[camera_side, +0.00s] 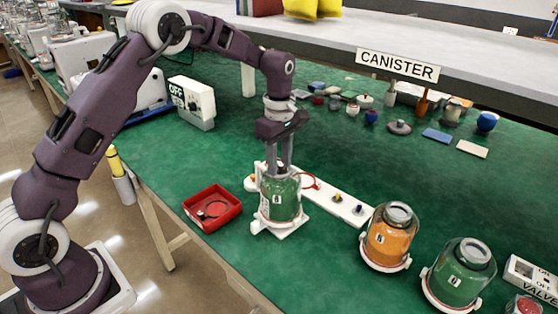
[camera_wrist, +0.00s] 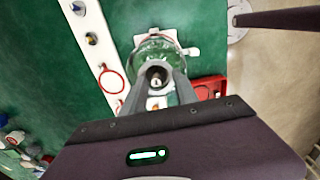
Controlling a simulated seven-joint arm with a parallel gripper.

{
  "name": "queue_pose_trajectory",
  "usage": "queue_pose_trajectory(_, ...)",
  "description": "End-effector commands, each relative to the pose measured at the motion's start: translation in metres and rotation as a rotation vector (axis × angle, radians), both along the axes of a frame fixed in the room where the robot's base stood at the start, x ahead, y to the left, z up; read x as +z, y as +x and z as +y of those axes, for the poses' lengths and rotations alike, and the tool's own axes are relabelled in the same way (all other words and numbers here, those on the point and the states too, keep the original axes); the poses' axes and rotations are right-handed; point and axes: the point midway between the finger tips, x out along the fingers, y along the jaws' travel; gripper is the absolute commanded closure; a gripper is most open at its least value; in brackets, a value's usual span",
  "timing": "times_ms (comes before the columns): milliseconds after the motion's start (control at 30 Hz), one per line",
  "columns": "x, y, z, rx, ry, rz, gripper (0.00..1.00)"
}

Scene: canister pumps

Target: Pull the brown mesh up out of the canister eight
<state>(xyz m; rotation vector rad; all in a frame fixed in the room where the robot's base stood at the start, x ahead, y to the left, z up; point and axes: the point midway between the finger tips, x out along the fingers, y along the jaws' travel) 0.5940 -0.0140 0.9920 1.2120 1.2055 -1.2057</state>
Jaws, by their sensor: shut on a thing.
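A clear canister with green contents (camera_side: 281,200) stands upright on a white base in the side view. Its front label is too small to read surely. The canister also shows in the wrist view (camera_wrist: 146,50). My gripper (camera_side: 281,170) points straight down with its fingers at the canister's open mouth. In the wrist view my gripper (camera_wrist: 158,78) is shut on a small round piece in the mouth, which I take for the top of the brown mesh. The fingers and canister hide most of the mesh, and its colour is hard to tell.
A red tray (camera_side: 212,208) with a dark ring inside lies left of the canister. A white strip (camera_side: 335,199) with small knobs runs behind it. An orange canister (camera_side: 389,237) and another green canister (camera_side: 458,272) stand to the right. Small parts lie at the back.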

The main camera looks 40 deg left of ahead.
Motion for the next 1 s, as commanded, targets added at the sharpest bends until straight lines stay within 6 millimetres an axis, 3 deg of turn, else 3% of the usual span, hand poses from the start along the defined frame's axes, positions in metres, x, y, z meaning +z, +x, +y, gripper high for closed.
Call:
queue_pose_trajectory(33,-0.011,-0.001,0.003,-0.001,0.006,0.009,1.00)
queue_pose_trajectory(1000,0.008,0.000,0.001,0.000,0.002,0.003,1.00)
